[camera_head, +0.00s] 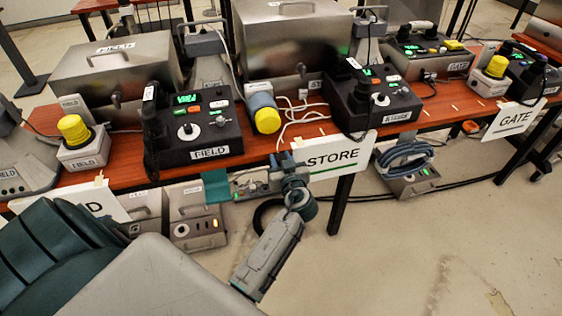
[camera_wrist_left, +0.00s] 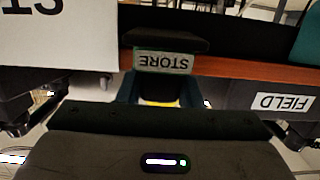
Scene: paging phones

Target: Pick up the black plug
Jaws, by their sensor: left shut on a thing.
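My left gripper (camera_head: 283,160) is in front of the table's front edge, beside the left end of the large STORE sign. In the left wrist view its two teal fingers (camera_wrist_left: 160,92) stand on either side of a dark body. They are shut on the black plug (camera_wrist_left: 165,42), which carries a small STORE label that reads upside down. The plug is too small and too covered to make out clearly in the head view. My right gripper is not in view.
The orange table (camera_head: 262,146) holds a FIELD phone box (camera_head: 193,135), a STORE phone box (camera_head: 372,103) and a yellow-capped cylinder (camera_head: 264,112). The STORE sign (camera_head: 340,155) hangs at the front edge. A grey unit with a coiled cable (camera_head: 405,175) sits below.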

